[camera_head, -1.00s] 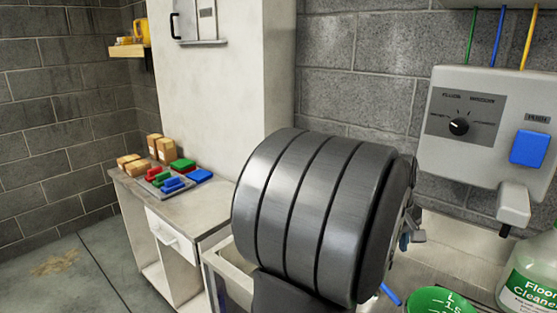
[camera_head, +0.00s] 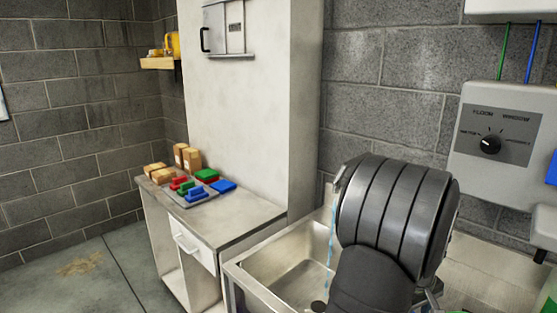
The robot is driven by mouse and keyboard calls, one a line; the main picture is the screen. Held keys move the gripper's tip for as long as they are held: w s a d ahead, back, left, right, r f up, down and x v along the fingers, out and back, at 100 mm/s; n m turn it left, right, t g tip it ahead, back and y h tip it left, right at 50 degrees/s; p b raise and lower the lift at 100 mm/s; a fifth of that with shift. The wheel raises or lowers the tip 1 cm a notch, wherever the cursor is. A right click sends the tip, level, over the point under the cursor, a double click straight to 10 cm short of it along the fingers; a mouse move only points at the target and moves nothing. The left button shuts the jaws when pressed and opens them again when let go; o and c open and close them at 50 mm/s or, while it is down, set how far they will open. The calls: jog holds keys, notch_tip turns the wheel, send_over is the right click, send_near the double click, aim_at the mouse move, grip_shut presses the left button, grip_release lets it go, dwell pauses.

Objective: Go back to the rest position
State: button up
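My thick dark grey arm fills the lower right middle of the view, in front of the sink. Small metal parts of what looks like my gripper (camera_head: 432,293) show at its lower right edge. The fingers are mostly hidden behind the arm, so I cannot tell whether they are open or hold anything. On the counter at the left, red pads (camera_head: 181,184), green pads (camera_head: 206,174) and blue pads (camera_head: 222,185) lie on and around a grey tray (camera_head: 205,203).
Tan boxes (camera_head: 187,157) stand behind the pads on the counter (camera_head: 240,220). A metal sink (camera_head: 262,268) lies right of it, with a thin bluish streak (camera_head: 331,250) above its basin. A grey dial box (camera_head: 491,140) hangs on the right wall. Open floor lies at the left.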

jog(key=shift+f, duration=0.2)
jog(key=a+r, duration=0.3)
jog(key=r, duration=1.4)
jog(key=d+f, duration=0.1)
jog(key=f, duration=0.4)
jog(key=d+f, duration=0.1)
jog(key=f, duration=0.5)
jog(key=d+f, duration=0.1)
jog(key=f, duration=0.5)
jog(key=shift+f, duration=0.1)
jog(key=shift+a+m, duration=0.45)
jog(key=shift+m, duration=0.35)
